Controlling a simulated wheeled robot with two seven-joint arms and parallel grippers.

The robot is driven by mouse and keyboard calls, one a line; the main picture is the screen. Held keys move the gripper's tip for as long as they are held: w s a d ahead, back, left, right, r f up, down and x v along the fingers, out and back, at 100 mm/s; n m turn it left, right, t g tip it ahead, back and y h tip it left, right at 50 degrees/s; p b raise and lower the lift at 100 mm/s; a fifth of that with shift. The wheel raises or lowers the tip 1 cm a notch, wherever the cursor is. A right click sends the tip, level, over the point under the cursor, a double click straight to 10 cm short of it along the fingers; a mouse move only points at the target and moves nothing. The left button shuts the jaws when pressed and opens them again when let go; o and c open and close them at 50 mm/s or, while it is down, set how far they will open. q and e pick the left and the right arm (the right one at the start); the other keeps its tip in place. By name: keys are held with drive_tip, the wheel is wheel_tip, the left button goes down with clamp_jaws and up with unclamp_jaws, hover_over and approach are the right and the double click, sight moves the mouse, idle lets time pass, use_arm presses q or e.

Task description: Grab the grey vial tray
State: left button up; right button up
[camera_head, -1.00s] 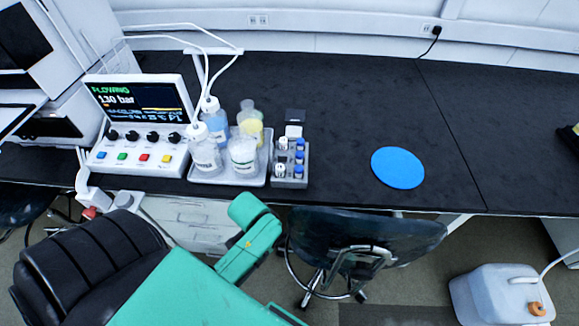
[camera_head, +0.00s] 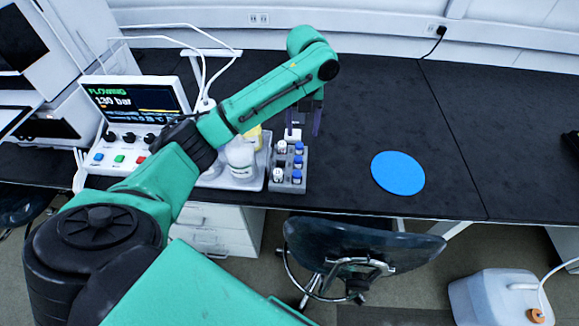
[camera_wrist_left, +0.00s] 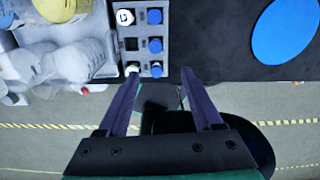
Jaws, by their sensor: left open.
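The grey vial tray (camera_head: 287,187) stands on the black bench, right of the bottle tray, and holds several vials with blue and white caps. In the left wrist view the grey vial tray (camera_wrist_left: 143,31) is at upper middle, with one empty dark slot in its left column. My left gripper (camera_head: 304,118) is open, pointing down, raised above the bench by the tray's far end in the head view. In the left wrist view its fingertips (camera_wrist_left: 160,76) appear at the tray's lower end, the left one overlapping a white-capped vial. The right gripper is not seen.
A white tray (camera_head: 226,183) with bottles stands close on the tray's left, partly hidden by my arm. A control box with a screen (camera_head: 137,100) is further left. A blue disc (camera_head: 398,173) lies to the right on clear bench. A chair (camera_head: 360,249) stands in front.

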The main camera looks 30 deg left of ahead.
sight(298, 158)
use_arm(q)
drive_tip(key=shift+m, duration=0.4)
drive_tip(key=f+p, duration=0.1)
drive_tip(key=f, duration=0.3)
drive_tip(key=f+p, duration=0.1)
drive_tip(key=f, duration=0.3)
drive_tip(key=a+f+p, duration=0.1)
drive_tip(key=f, duration=0.3)
drive_tip(key=shift+f, duration=0.25)
drive_tip(key=shift+w+f, duration=0.15)
drive_tip(key=shift+f, duration=0.05)
clamp_jaws()
drive_tip(key=shift+r, duration=0.1)
